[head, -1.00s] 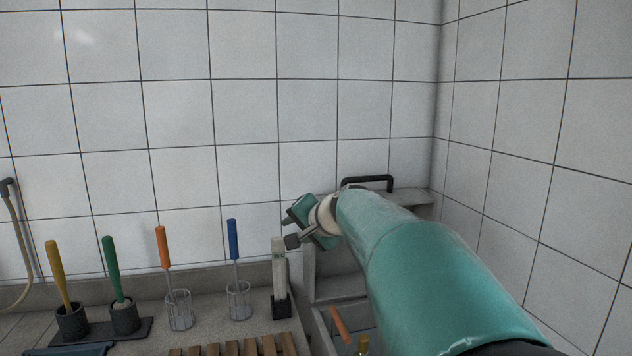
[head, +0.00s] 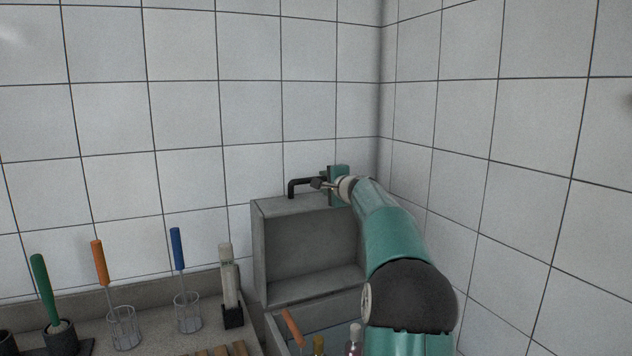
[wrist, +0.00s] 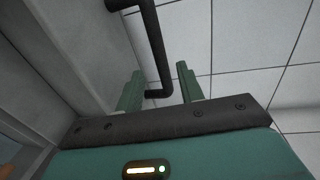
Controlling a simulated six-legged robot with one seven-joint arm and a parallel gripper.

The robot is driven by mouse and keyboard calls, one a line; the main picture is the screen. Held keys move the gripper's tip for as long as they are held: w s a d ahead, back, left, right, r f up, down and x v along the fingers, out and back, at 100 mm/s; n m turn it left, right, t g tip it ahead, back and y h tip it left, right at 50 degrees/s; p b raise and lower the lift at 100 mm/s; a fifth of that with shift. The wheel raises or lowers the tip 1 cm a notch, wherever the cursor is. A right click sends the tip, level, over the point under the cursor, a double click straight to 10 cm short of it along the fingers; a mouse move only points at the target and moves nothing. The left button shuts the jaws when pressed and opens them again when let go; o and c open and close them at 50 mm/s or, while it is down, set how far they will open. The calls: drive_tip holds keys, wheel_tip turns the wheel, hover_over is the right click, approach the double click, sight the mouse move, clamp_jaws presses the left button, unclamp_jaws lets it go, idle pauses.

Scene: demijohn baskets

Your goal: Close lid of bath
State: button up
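The grey bath (head: 280,330) stands in the corner, partly hidden by my arm. Its box-like grey lid (head: 308,250) is raised upright at the back, with its hollow side facing me. A black bar handle (head: 293,185) sits on the lid's top edge. My gripper (head: 333,184) is at the right end of this handle, just above the lid's top. In the wrist view, my gripper (wrist: 158,72) has its two green fingers spread apart. The black handle (wrist: 155,45) runs down to its bend between them in the picture. I cannot tell whether they touch it.
An orange-handled tool (head: 293,325) and bottles show inside the bath. Tiled walls close in behind and right.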

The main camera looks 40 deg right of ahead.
drive_tip(key=x, duration=0.7)
drive_tip(key=shift+w, duration=0.15)
clamp_jaws()
